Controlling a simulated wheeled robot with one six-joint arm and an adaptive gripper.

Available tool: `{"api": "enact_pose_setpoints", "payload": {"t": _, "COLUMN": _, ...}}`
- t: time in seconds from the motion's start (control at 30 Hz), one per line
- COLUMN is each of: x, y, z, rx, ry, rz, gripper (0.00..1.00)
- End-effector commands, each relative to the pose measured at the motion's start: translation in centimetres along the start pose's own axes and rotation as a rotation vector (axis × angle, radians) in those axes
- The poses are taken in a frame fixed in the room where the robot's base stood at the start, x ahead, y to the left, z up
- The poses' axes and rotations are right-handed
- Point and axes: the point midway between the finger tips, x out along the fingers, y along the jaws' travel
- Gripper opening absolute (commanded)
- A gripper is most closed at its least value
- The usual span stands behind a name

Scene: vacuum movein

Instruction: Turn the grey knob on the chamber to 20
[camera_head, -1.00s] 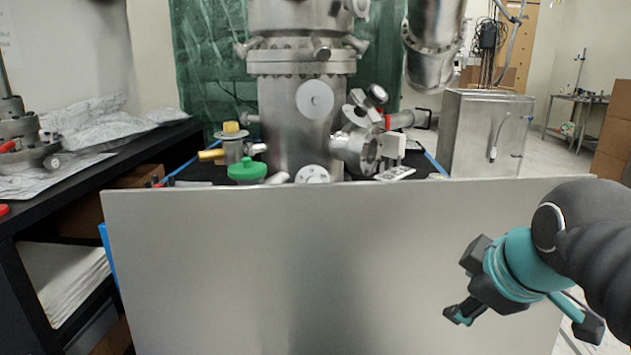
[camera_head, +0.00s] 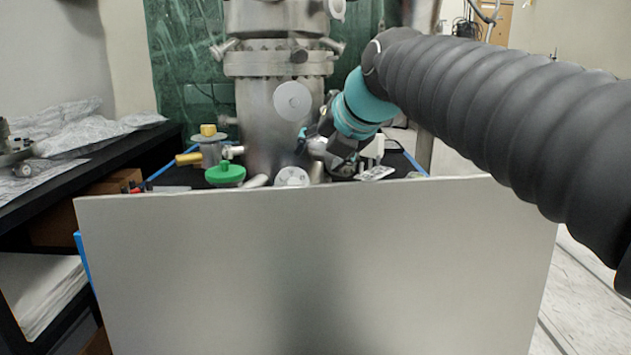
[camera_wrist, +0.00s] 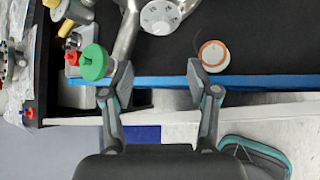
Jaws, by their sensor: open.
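The metal chamber (camera_head: 262,125) stands upright behind a pale panel. A round grey knob with markings (camera_head: 291,177) sits low on its front, partly cut off by the panel edge. In the wrist view a grey numbered dial (camera_wrist: 160,15) shows at the top edge; its setting is too small to read. A plain grey disc (camera_head: 292,101) is higher on the chamber. My gripper (camera_wrist: 155,75) is open and empty, its fingers apart and clear of the dial in the wrist view. In the head view my gripper (camera_head: 322,148) is right of the knob, partly hidden by my arm.
A green knob (camera_head: 225,174) and a yellow-topped valve (camera_head: 208,143) stand left of the chamber. An orange-and-white round part (camera_wrist: 213,55) lies right of the dial. The pale panel (camera_head: 310,270) blocks the lower front. A black bench (camera_head: 85,170) is at left.

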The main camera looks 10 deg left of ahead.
Motion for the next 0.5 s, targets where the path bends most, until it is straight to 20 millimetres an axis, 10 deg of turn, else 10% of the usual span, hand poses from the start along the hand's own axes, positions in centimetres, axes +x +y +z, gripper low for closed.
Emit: {"api": "enact_pose_setpoints", "payload": {"t": 0.5, "x": 7.2, "y": -0.1, "z": -0.1, "rx": -0.028, "ry": 0.011, "rz": 0.0, "gripper": 0.6}}
